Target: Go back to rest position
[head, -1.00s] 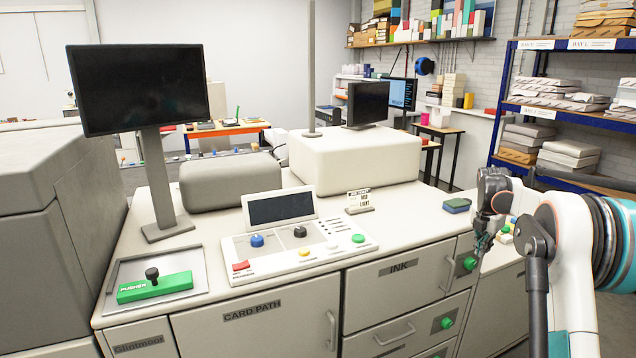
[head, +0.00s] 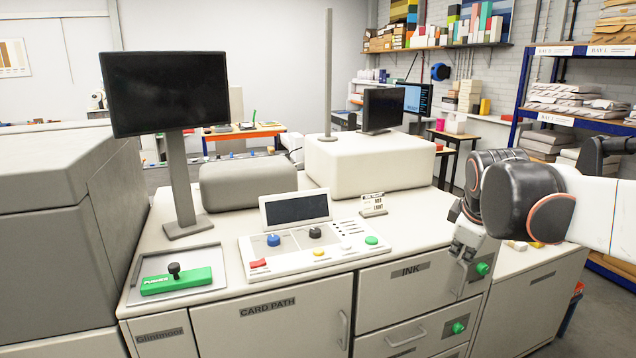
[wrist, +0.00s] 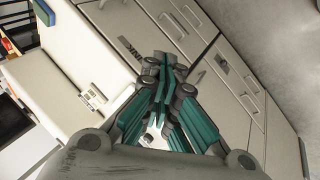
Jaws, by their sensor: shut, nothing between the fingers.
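My gripper (head: 462,246) hangs at the right front of the machine, in front of the upper right corner of the ink drawers. In the wrist view my gripper (wrist: 164,72) has its teal fingers together, with nothing between them. The ink drawer front (wrist: 150,40) and machine top lie beyond it. My arm comes in from the right edge of the head view and bends down to the gripper. The gripper stands apart from the control panel (head: 310,246).
The machine has a monitor (head: 165,92), a green pusher (head: 176,281) in a tray, a small sign (head: 373,203) and green drawer knobs (head: 459,328). Blue shelving (head: 518,100) with stacked packages stands behind my arm. Grey floor (head: 606,325) is free at the lower right.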

